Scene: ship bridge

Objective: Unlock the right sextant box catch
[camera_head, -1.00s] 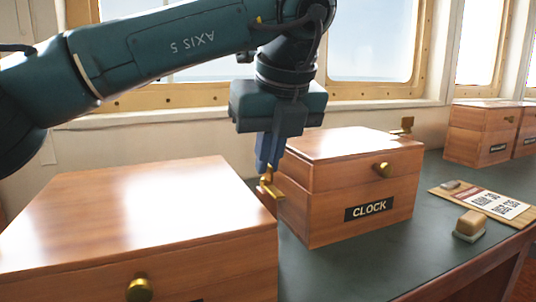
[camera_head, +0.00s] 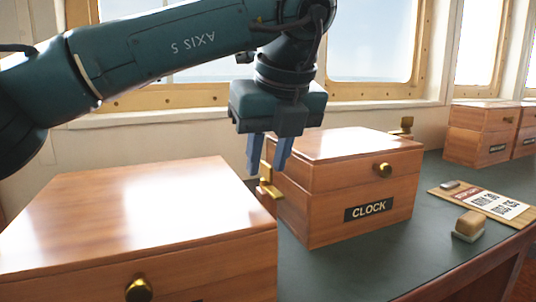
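A large wooden box (camera_head: 120,215) fills the lower left, with a brass knob (camera_head: 139,290) on its front. Its label is cut off by the frame, so I cannot read whether it is the sextant box. A brass catch (camera_head: 269,189) shows at its right edge, in front of the neighbouring CLOCK box. Its upright part rises above the lid edge. My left gripper (camera_head: 268,170) points down over this catch. Its two blue fingers are apart, to the left and right of the catch's upper part. I cannot tell whether they touch it. My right gripper is not in view.
The CLOCK box (camera_head: 340,185) stands just right of the catch, with its own brass catch (camera_head: 405,126) at its far right. Other boxes (camera_head: 480,133) stand farther right. A clipboard-like card (camera_head: 485,203) and a small wooden block (camera_head: 469,225) lie on the dark green top.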

